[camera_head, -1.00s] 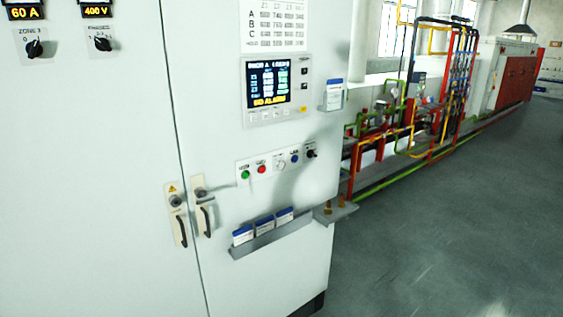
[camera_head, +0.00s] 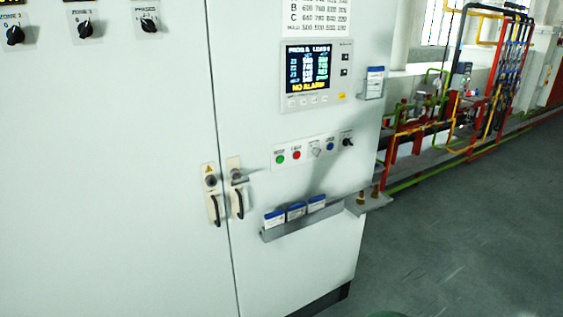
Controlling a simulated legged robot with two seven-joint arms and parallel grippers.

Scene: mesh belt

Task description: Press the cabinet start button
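The white control cabinet (camera_head: 120,180) fills the left and middle of the head view. Its button strip (camera_head: 314,149) is on the right door, below the display. From left to right the strip has a green button (camera_head: 280,159), a red button (camera_head: 297,155), a pale button (camera_head: 316,152), a blue button (camera_head: 330,146) and a black switch (camera_head: 347,142). The small labels above them are too blurred to read surely. Neither of my grippers is in view.
The display (camera_head: 316,72) reads "NO ALARM". A ledge with blue-and-white cards (camera_head: 296,211) projects below the buttons. Door handles (camera_head: 237,200) stand out at the seam. A small shelf (camera_head: 370,203) juts from the cabinet's right side. Grey floor (camera_head: 450,240) lies open at right.

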